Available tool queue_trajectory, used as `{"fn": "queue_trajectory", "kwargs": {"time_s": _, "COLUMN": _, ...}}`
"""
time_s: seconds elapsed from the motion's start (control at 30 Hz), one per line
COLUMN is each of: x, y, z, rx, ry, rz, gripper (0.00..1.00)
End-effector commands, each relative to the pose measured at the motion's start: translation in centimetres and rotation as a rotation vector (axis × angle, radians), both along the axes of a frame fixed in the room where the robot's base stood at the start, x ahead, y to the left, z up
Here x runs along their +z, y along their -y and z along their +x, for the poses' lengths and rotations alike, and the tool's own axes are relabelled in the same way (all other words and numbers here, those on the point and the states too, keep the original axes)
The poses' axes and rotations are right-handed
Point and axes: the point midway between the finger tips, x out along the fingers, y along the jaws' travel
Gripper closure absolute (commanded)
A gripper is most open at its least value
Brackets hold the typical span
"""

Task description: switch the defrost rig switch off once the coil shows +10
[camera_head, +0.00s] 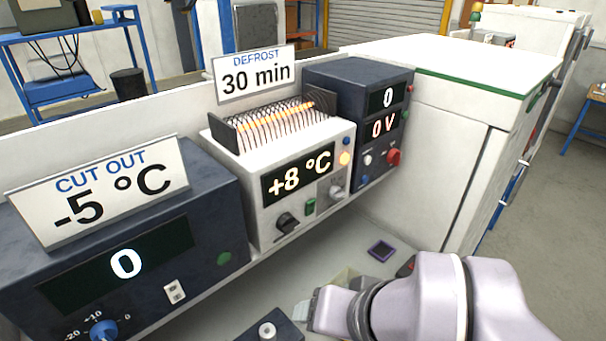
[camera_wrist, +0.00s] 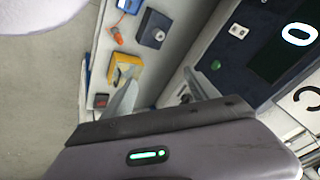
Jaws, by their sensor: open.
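The defrost rig (camera_head: 247,170) is a white box with a glowing orange coil (camera_head: 275,122) on top and a "DEFROST 30 min" sign (camera_head: 255,75) behind it.
A dark unit with a "CUT OUT -5 °C" sign (camera_head: 97,190) and display 0 stands left. A dark supply (camera_head: 345,80) showing 0 and 0 V stands right. A small knobbed box (camera_head: 268,331) and a yellow item (camera_wrist: 125,72) lie on the bench near my gripper.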

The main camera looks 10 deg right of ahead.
Motion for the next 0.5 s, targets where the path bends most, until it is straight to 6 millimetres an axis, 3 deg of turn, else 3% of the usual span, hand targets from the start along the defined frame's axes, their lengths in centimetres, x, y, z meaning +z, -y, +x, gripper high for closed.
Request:
{"fn": "queue_trajectory", "kwargs": {"time_s": 0.23, "x": 0.0, "y": 0.0, "z": 0.0, "rx": 0.000, "ry": 0.000, "rz": 0.000, "gripper": 0.32}}
{"fn": "queue_trajectory", "kwargs": {"time_s": 0.37, "x": -1.5, "y": -0.4, "z": 0.0, "rx": -0.035, "ry": -0.059, "rz": 0.055, "gripper": 0.58}}
{"fn": "queue_trajectory", "kwargs": {"time_s": 0.5, "x": -7.3, "y": -3.1, "z": 0.9, "rx": -0.239, "ry": -0.350, "rz": 0.396, "gripper": 0.85}}
